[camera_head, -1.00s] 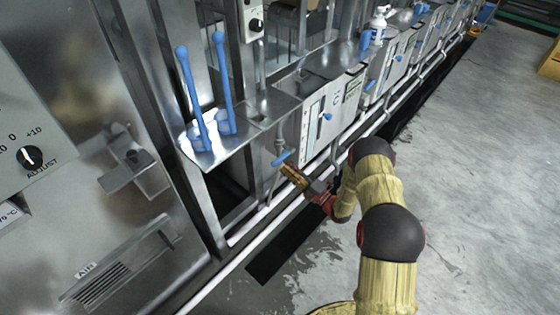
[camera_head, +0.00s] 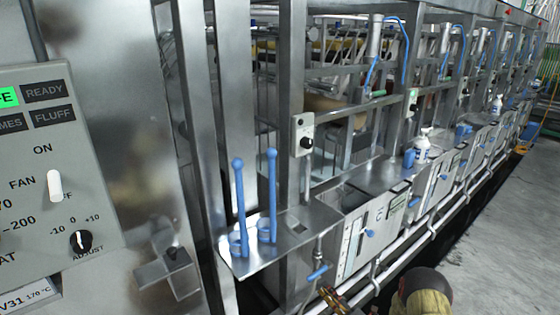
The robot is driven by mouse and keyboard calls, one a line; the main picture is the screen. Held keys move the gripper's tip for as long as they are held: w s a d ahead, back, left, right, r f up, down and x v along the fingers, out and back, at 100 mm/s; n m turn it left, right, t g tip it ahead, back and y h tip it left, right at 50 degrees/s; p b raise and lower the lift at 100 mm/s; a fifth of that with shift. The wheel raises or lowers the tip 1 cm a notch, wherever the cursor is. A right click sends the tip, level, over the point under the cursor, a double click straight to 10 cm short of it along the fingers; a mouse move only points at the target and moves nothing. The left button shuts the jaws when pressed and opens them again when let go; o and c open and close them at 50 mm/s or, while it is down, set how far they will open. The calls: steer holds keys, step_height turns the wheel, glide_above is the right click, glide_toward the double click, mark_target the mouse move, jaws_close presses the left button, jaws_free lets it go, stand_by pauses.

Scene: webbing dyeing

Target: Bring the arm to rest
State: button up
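My arm shows only at the bottom edge of the head view, as a black joint cap with a yellow sleeve (camera_head: 425,292). My gripper (camera_head: 333,299) is a small brown and dark shape at the bottom edge, partly cut off. It is just below and right of a blue valve handle (camera_head: 318,272) on a thin pipe under the steel shelf. I cannot tell whether it touches the handle, or whether its fingers are open or shut. The rest of the arm is out of frame.
A control panel (camera_head: 60,170) stands close at left. Grey machine boxes (camera_head: 362,236), one with a white bottle (camera_head: 422,146) on it, run back to the right. Open concrete floor (camera_head: 500,240) lies at right.

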steer(key=s+a+f+n+g+y, duration=0.3)
steer(key=s+a+f+n+g, duration=0.1)
steer(key=s+a+n+g, duration=0.6)
steer(key=s+a+r+n+g+h, duration=0.1)
steer(key=s+r+n+g, duration=0.25)
steer(key=s+n, duration=0.3)
steer(key=s+r+n+g+h, duration=0.1)
steer(key=s+r+n+g, duration=0.25)
steer(key=s+n, duration=0.3)
steer(key=s+d+r+n+h, duration=0.5)
steer(key=s+r+n, duration=0.1)
steer(key=r+n, duration=0.3)
steer(key=s+d+r+n+h, duration=0.5)
steer(key=s+r+n, duration=0.1)
steer(key=r+n, duration=0.25)
steer(key=s+r+n+t+h, duration=0.1)
steer(key=s+r+n+t, duration=0.1)
steer(key=r, duration=0.6)
steer(key=s+r+n+t+h, duration=0.2)
steer(key=s+r+t, duration=0.1)
steer(key=r, duration=0.5)
steer(key=shift+r+t, duration=0.35)
steer(key=shift+t, duration=0.55)
steer(key=shift+s+n, duration=0.1)
steer(key=shift+n, duration=0.15)
